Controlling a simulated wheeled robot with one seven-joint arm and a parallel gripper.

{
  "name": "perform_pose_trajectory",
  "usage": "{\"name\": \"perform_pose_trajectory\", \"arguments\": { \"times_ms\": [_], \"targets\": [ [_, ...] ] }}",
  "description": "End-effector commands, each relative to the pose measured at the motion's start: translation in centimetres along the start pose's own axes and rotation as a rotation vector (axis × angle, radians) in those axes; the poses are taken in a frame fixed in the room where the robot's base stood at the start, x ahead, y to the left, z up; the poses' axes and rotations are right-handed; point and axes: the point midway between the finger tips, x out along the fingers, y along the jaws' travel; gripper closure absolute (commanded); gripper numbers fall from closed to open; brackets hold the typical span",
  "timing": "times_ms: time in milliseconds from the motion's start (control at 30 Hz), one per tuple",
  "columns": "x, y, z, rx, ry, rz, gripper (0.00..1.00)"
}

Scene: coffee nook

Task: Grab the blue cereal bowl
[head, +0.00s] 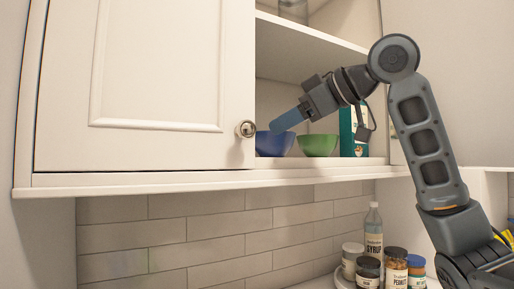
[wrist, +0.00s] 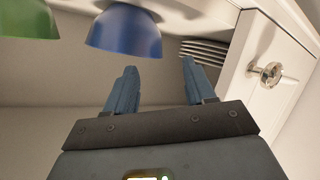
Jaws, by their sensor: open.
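The blue cereal bowl (head: 275,147) stands on the lower cabinet shelf, partly hidden by the open-shelf edge of the door. It shows upside down at the top of the wrist view (wrist: 125,30). My gripper (head: 278,124) reaches into the cabinet, close to the bowl's rim in the head view. In the wrist view my gripper (wrist: 160,66) is open with nothing between its fingers. The bowl lies beyond the fingertips and toward the left one. I cannot tell whether a finger touches it.
A green bowl (head: 317,146) stands right beside the blue one, with a teal box (head: 347,132) further right. The cabinet door (head: 150,80) with its round knob (head: 246,129) is at left. Stacked plates (wrist: 205,52) show in the wrist view. Jars (head: 368,268) stand below.

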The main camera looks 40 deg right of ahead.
Motion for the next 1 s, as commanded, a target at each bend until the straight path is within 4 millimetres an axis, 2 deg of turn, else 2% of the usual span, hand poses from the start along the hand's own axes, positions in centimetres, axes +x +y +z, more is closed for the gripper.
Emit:
{"name": "perform_pose_trajectory", "arguments": {
  "times_ms": [133, 367, 700, 1000],
  "targets": [
    [0.7, 0.1, 0.0, -0.001, -0.004, 0.0, 0.46],
    [3.0, 0.2, 0.0, 0.001, -0.003, -0.001, 0.46],
    [7.3, 0.8, 0.3, 0.0, -0.004, 0.0, 0.46],
    [7.8, 0.8, 0.4, -0.001, -0.001, 0.001, 0.46]
  ]
}}
